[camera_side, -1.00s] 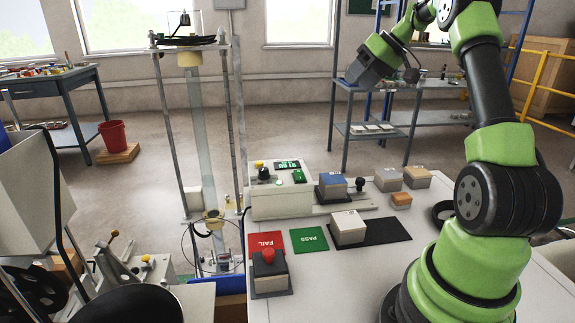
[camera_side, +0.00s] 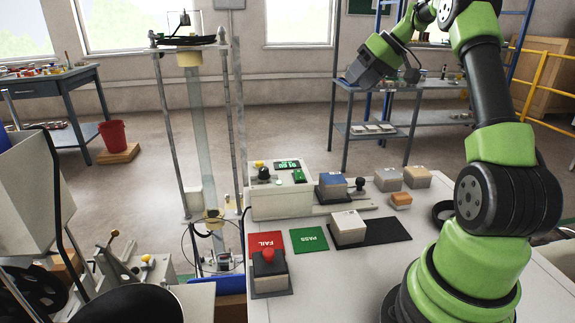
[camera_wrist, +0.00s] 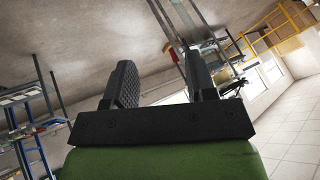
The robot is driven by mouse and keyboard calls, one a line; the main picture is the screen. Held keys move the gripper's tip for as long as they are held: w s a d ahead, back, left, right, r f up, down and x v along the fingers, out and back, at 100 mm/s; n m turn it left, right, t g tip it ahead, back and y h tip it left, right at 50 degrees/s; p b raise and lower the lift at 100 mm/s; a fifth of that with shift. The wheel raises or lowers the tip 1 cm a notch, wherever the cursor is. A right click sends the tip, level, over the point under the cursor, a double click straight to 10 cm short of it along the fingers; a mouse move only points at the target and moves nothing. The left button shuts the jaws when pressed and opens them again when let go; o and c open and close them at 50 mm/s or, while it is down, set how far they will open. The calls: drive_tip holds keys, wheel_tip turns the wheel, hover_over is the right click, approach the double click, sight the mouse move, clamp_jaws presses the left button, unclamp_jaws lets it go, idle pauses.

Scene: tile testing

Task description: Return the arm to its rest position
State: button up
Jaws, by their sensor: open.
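My gripper (camera_wrist: 162,85) is open and empty in the wrist view, its two dark fingers apart with the room's wall and floor behind them. In the side view my gripper (camera_side: 361,73) is raised at the upper right, high above the white bench (camera_side: 330,282) and apart from everything on it. The fingertips are too small to make out there. The arm stands upright at the bench's right side.
A blue-grey shelf (camera_side: 420,86) stands behind. Air around my gripper looks clear.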

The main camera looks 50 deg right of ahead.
drive_tip(key=s+a+r+g, duration=0.1)
drive_tip(key=a+r, duration=0.2)
drive_tip(key=a, duration=0.8)
drive_tip(key=s+a+r, duration=0.1)
drive_tip(key=a+r, duration=0.3)
drive_tip(key=a, duration=0.7)
drive_tip(key=s+a+f+t, duration=0.1)
drive_tip(key=s+a+f, duration=0.4)
drive_tip(key=s+a, duration=0.6)
drive_tip(key=shift+s+a, duration=0.15)
drive_tip(key=shift+s, duration=0.8)
drive_tip(key=o, duration=0.8)
